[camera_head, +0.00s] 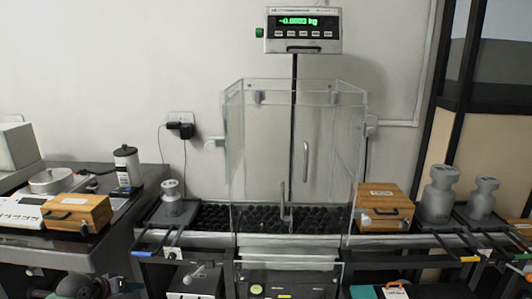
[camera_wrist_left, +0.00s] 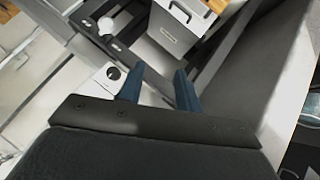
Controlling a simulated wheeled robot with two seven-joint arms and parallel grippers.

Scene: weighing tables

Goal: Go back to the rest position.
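My left gripper (camera_wrist_left: 158,82) shows in the left wrist view, its two dark blue fingers spread apart with nothing between them. Below and beyond the fingers are pale surfaces and a grey box-like unit (camera_wrist_left: 180,27) with a handle. I cannot make out either gripper clearly in the head view. My right gripper does not show in either view.
A clear-walled enclosure (camera_head: 262,165) stands mid-table under a scale display (camera_head: 303,46) reading about zero. Wooden boxes (camera_head: 76,212) (camera_head: 383,222) and metal weights (camera_head: 437,200) (camera_head: 172,203) stand on the tables. Lower shelves hold more items.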

